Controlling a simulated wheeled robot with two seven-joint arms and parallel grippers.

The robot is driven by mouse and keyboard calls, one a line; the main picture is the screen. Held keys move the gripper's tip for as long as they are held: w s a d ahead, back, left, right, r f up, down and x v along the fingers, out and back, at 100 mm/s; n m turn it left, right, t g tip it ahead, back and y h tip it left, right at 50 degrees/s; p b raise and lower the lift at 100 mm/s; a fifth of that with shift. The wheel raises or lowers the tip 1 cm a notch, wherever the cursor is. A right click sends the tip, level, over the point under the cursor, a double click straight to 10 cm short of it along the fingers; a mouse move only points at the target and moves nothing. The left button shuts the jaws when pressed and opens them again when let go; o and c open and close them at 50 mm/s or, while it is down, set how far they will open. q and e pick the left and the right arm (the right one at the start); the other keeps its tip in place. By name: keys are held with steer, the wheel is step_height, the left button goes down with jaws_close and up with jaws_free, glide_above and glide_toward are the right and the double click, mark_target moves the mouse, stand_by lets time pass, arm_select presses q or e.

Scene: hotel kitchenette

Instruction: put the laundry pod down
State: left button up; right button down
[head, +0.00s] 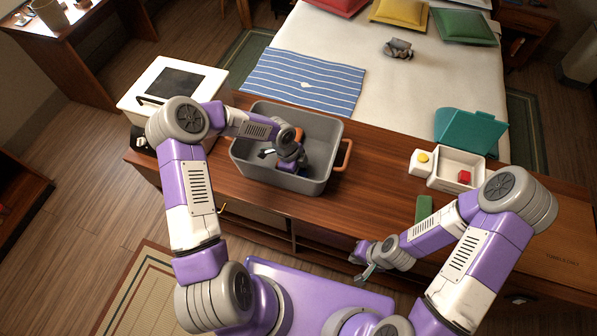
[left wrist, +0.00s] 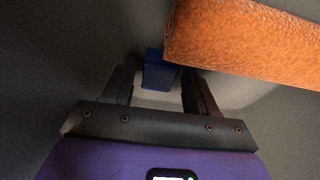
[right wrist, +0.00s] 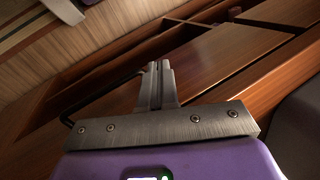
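My left gripper (head: 268,153) reaches down into the grey tub (head: 240,162). Its two fingers are apart in the left wrist view (left wrist: 158,75). A small blue block (left wrist: 157,72), possibly the laundry pod, shows between and beyond the fingertips, with space beside it. I cannot tell whether it rests on the tub floor. An orange, rough-surfaced thing (left wrist: 245,42) lies close by at upper right; it also shows behind the gripper in the head view (head: 298,133). My right gripper (head: 362,263) is at the counter's front edge, its fingers together and empty in the right wrist view (right wrist: 160,68).
A green block (head: 424,208) lies on the wooden counter (head: 385,170). A white appliance (head: 192,105) stands left of the tub. The bed is behind.

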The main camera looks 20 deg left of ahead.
arm_select(q)
steer(key=shift+r, duration=0.1)
steer(key=shift+r, duration=0.3)
steer(key=p+v, duration=0.1)
steer(key=v, duration=1)
steer(key=shift+a+r+p, duration=0.1)
steer(key=shift+r+p, duration=0.2)
steer(key=shift+p, duration=0.05)
